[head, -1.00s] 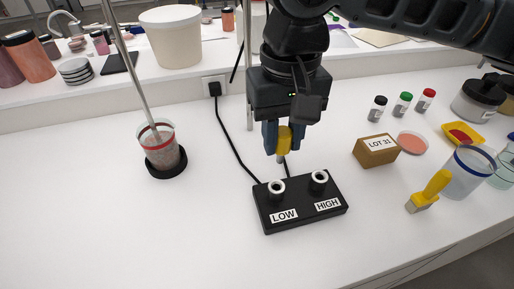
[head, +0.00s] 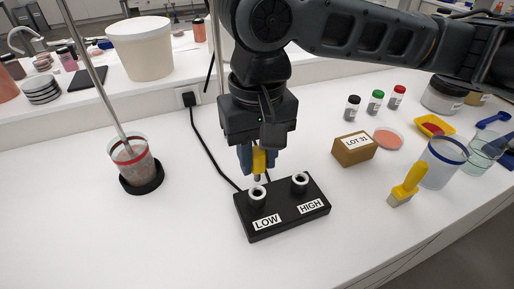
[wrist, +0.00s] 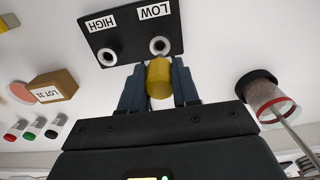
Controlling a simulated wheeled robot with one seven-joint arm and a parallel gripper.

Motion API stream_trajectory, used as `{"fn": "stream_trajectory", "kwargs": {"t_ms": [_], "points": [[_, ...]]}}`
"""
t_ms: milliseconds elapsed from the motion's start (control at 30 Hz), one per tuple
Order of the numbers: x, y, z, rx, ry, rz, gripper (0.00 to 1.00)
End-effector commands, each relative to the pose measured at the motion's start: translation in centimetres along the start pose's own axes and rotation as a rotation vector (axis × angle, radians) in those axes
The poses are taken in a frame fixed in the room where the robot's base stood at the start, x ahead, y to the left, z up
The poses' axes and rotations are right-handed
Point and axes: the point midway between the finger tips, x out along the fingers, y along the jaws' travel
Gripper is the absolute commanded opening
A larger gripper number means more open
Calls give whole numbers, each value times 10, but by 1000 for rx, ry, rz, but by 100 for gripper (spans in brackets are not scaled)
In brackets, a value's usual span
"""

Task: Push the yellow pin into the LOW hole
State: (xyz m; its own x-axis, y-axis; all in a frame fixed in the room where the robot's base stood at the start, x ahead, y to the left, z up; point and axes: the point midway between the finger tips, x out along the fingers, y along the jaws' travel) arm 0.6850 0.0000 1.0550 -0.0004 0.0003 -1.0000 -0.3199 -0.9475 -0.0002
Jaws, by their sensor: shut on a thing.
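My gripper (head: 258,163) is shut on the yellow pin (head: 259,160), which points down between the fingers. The pin also shows in the wrist view (wrist: 159,78). In the head view its lower end is just above the LOW hole (head: 257,192) of the black block (head: 285,221); the exact gap is hard to judge. In the wrist view the LOW hole (wrist: 159,45) shows open and empty, just beyond the pin. The HIGH hole (head: 300,180) is to the right in the head view, with a white ring and nothing in it.
A LOT 31 box (head: 353,149) stands right of the block. A yellow-handled brush (head: 408,184) and a blue-rimmed beaker (head: 440,163) are farther right. A red-banded beaker (head: 132,158) with a rod stands left on a black base. A black cable (head: 208,150) runs to the block.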

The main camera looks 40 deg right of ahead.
Motion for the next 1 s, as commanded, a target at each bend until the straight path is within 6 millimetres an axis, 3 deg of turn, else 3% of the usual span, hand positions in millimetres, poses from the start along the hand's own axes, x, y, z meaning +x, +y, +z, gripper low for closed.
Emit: {"fn": "stream_trajectory", "kwargs": {"t_ms": [300, 1000], "points": [[23, 0, 0, 0, 0, 0, 0], [23, 0, 0, 0, 0, 0, 0]]}}
